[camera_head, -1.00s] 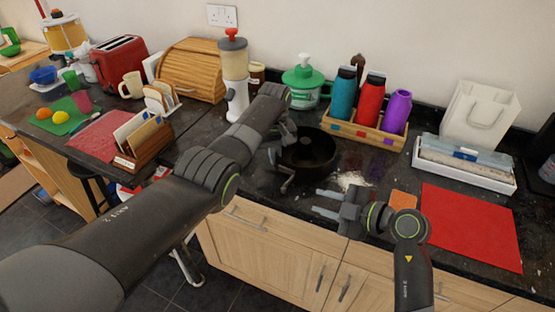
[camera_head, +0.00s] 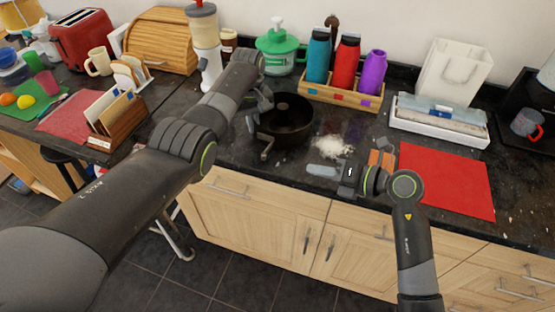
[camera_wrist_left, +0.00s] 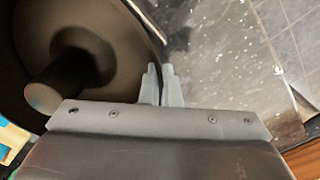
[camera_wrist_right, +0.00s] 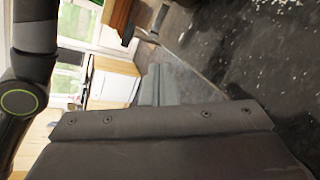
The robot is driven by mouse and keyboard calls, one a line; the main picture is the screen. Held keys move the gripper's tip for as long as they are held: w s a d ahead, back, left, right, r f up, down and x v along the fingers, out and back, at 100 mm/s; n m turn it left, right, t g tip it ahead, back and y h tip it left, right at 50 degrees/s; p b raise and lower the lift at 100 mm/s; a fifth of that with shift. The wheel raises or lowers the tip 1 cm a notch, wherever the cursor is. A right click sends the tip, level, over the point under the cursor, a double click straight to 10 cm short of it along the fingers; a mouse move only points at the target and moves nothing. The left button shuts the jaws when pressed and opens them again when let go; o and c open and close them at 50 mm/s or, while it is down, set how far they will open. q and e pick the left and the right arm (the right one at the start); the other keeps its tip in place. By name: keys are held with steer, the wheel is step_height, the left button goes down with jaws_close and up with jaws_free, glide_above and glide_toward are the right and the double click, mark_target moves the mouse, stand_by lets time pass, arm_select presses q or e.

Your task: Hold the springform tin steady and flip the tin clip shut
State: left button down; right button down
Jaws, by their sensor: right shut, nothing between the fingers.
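The springform tin (camera_head: 290,128) is dark and round, with a post in its middle, on the granite counter. It also fills the upper left of the left wrist view (camera_wrist_left: 110,35). Its clip (camera_head: 267,150) juts out from the front left of the wall. My left gripper (camera_head: 257,118) is at the tin's left rim; in the left wrist view its fingers (camera_wrist_left: 163,72) are close together, shut on the wall. My right gripper (camera_head: 311,170) is shut and empty, to the right of the clip near the counter's front edge, apart from the tin.
White powder (camera_head: 334,147) lies right of the tin. A red mat (camera_head: 446,180) and an orange piece (camera_head: 382,160) lie near my right arm. Cupboards are below the counter edge.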

steer(key=n, duration=0.4)
steer(key=d+n, duration=0.1)
steer(key=n, duration=0.3)
steer(key=s+d+n, duration=0.1)
steer(key=n, duration=0.3)
steer(key=shift+d, duration=0.15)
steer(key=shift+w, duration=0.1)
glide_toward(268, 150)
steer(key=a+f, duration=0.1)
steer(key=a, duration=0.2)
steer(key=a+f, duration=0.1)
steer(key=a, duration=0.1)
steer(key=shift+w+f, duration=0.1)
steer(key=shift+f, duration=0.2)
steer(key=shift+w+a, duration=0.2)
steer(key=shift+a, duration=0.2)
